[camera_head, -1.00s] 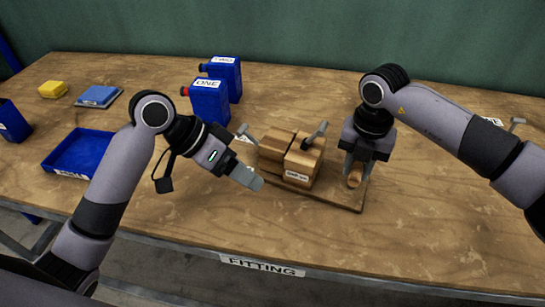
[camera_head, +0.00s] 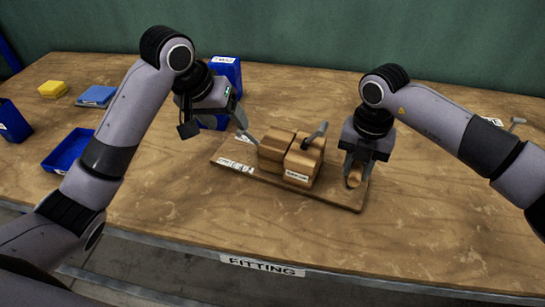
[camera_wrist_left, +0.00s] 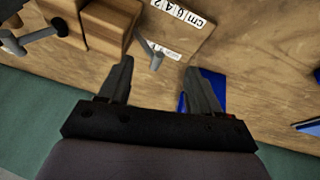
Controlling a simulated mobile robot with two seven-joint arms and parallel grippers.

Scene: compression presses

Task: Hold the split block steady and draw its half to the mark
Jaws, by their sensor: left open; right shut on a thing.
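The split block is two wooden halves side by side on a wooden board (camera_head: 335,197): a left half (camera_head: 273,154) and a right half (camera_head: 300,166) with a white label on its front. A dark gap runs between their tops. A grey lever handle (camera_wrist_left: 148,44) stands out at the block's left side. My left gripper (camera_head: 240,121) is open behind and left of the block; in the left wrist view its fingers (camera_wrist_left: 158,66) are apart near that handle, which seems not gripped. My right gripper (camera_head: 356,172) is shut on a wooden knob (camera_head: 354,179) at the board's right end.
A scale strip (camera_head: 236,166) marked in cm lies on the board's left end. Blue containers (camera_head: 226,72) stand behind my left gripper; a blue tray (camera_head: 68,150) lies left. Front right is clear.

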